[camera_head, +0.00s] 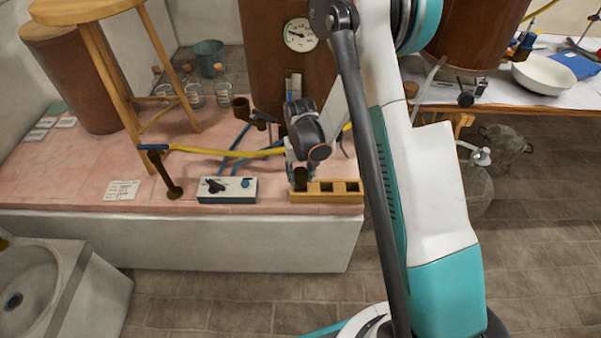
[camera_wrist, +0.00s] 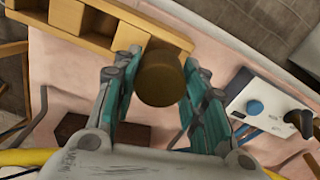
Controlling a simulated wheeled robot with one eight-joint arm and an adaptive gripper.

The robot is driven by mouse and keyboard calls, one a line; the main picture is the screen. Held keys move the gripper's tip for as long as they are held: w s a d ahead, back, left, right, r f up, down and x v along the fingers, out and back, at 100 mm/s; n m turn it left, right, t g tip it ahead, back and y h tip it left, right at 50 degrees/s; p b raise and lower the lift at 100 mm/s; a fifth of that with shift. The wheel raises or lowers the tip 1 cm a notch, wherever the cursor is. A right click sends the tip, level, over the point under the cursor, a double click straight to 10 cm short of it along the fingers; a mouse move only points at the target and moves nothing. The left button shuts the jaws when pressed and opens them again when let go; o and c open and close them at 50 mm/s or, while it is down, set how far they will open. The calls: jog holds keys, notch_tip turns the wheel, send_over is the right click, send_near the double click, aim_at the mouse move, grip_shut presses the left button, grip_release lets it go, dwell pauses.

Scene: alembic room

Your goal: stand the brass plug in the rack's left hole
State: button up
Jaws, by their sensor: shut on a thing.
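The brass plug (camera_head: 301,176), a dark brownish cylinder, is between the fingers of my gripper (camera_head: 301,170) at the left end of the rack. The wooden rack (camera_head: 328,197) lies along the front edge of the pink-topped bench, with two square openings showing to the right of the plug. In the wrist view, the plug (camera_wrist: 160,80) sits between the teal finger pads of my gripper (camera_wrist: 160,95) and overlaps the end of the rack (camera_wrist: 168,33). The plug and fingers hide the rack's left hole. I cannot tell whether the plug's lower end is inside it.
A control box (camera_head: 228,190) with a blue knob stands just left of the rack. A yellow hose (camera_head: 235,154) crosses behind it. A dark upright valve pipe (camera_head: 165,175) and a wooden stool (camera_head: 125,75) stand further left. The bench's front edge is close to the rack.

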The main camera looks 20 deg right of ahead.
aim_at(301, 172)
jog(key=shift+f, duration=2)
dwell(3.8)
jog(key=o, duration=1.2)
jog(key=shift+o, duration=0.2)
jog(key=shift+r, duration=0.2)
jog(key=shift+r+p, duration=1.75)
jog(key=shift+r, duration=1.6)
